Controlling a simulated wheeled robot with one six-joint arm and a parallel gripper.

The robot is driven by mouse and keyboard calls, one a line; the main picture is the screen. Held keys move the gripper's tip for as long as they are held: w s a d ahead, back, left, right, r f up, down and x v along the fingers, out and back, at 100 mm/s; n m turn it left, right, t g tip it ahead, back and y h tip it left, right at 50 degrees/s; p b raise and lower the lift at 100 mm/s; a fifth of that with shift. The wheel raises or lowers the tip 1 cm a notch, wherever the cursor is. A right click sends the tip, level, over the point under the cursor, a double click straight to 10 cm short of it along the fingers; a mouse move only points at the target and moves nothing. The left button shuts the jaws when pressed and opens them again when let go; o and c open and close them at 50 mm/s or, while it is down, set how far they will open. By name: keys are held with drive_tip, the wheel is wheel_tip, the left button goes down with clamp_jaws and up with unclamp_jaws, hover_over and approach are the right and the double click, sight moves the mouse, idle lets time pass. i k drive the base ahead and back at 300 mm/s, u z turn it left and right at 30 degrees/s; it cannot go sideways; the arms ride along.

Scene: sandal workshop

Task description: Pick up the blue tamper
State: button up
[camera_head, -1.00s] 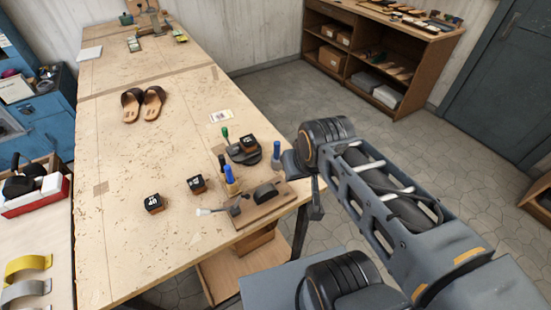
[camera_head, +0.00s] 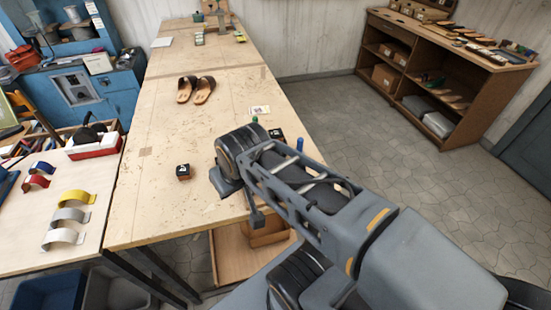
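A blue upright handle (camera_head: 300,145), which looks like the blue tamper, stands near the right edge of the long wooden table (camera_head: 180,135). Only its upper part shows above my arm. A second blue handle is not visible now. My gripper (camera_head: 257,216) is at the end of my arm, low in the middle of the view over the table's near right edge. It is seen from behind, and its fingers cannot be made out. I see nothing held in it. My arm hides the table's near right corner.
A green-topped tool (camera_head: 255,119) and a dark block (camera_head: 276,133) stand near the blue handle. Another dark block (camera_head: 183,172) sits left of my arm. Sandals (camera_head: 196,90) lie farther back. A side table (camera_head: 100,200) with coloured arches is at left. Floor is clear at right.

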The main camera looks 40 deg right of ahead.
sight(301, 140)
drive_tip(key=u, duration=0.15)
drive_tip(key=k, duration=1.65)
drive_tip(key=z, duration=0.5)
drive_tip(key=i, duration=1.55)
